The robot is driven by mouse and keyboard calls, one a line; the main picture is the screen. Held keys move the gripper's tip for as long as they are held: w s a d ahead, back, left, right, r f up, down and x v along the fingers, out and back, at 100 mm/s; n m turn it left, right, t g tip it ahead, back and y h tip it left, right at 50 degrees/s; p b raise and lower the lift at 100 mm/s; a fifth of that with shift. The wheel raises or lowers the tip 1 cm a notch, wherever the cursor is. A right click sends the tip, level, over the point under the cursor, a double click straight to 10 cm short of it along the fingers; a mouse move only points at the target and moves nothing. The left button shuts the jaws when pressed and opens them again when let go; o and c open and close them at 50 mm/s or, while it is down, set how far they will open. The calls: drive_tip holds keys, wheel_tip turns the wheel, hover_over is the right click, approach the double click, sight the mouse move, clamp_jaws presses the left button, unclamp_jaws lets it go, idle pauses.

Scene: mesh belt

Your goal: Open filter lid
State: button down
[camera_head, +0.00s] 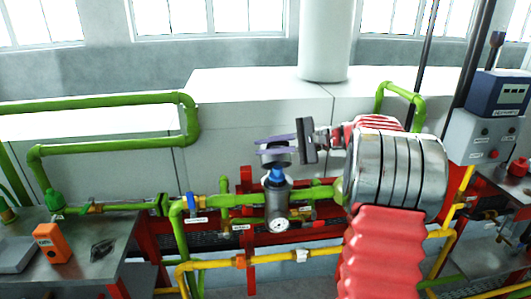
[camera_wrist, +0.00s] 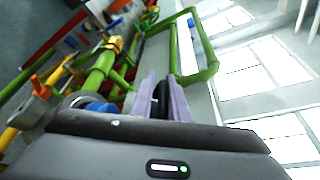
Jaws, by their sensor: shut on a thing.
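The dark round lid (camera_head: 275,159) is above the insert, raised off the housing rim. My gripper (camera_head: 275,143) has pale purple fingers and is shut on the lid's upper part. In the wrist view the fingers (camera_wrist: 163,98) have a dark piece of the lid (camera_wrist: 161,96) between them. Whether the lid is still hinged to the housing cannot be told.
Green pipes (camera_head: 110,98) run at left and behind the filter. A yellow pipe (camera_head: 270,259) passes below it. A grey bench (camera_head: 60,245) at left holds an orange meter (camera_head: 51,243). A control box (camera_head: 485,135) stands at right.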

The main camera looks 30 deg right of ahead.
drive_tip(key=shift+w+d+r, duration=0.15)
drive_tip(key=shift+w, duration=0.05)
drive_tip(key=c, duration=1.8)
unclamp_jaws()
drive_tip(key=shift+c, duration=0.2)
drive_tip(key=v, duration=0.7)
drive_tip(key=shift+s, duration=0.2)
drive_tip(key=shift+d, duration=0.1)
